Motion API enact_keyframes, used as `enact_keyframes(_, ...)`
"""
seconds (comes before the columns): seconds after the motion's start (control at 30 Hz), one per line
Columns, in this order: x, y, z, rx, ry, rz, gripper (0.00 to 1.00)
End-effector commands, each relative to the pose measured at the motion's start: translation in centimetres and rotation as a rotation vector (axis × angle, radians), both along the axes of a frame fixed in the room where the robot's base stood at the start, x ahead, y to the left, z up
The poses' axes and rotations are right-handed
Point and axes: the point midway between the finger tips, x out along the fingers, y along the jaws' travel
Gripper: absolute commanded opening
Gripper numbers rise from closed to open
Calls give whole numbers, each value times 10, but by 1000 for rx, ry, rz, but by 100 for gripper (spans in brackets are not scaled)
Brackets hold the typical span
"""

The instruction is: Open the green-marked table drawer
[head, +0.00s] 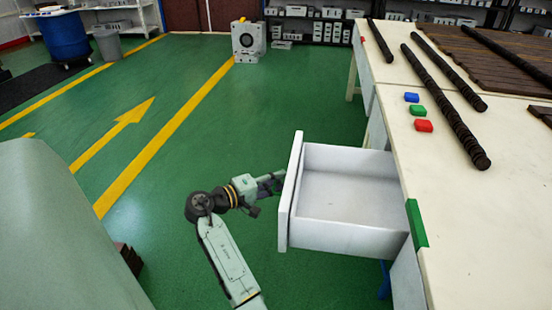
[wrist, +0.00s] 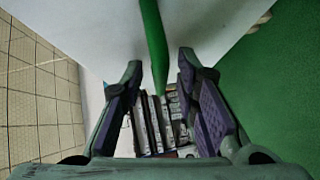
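The white drawer (head: 345,236) is pulled well out from the table, and its inside is empty. A green mark (head: 416,223) is on the table edge just above this drawer. My gripper (head: 275,182) is at the outer face of the drawer front (head: 290,190), its fingers partly hard to see there. In the wrist view a green bar-shaped handle (wrist: 154,40) runs between the two fingertips of my gripper (wrist: 160,65). The fingers are apart, with a visible gap on each side of the handle. The white drawer face (wrist: 90,25) fills the area behind it.
Green floor (head: 230,120) is clear left of the drawer. A grey machine (head: 248,40) stands far back.

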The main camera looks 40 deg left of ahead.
Motion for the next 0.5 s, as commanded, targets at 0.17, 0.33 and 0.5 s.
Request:
enact_keyframes(0.17,-9,2,1,-1,0,1,28)
enact_keyframes(0.33,-39,8,6,1,-2,4,28)
enact_keyframes(0.5,-76,15,11,1,0,4,28)
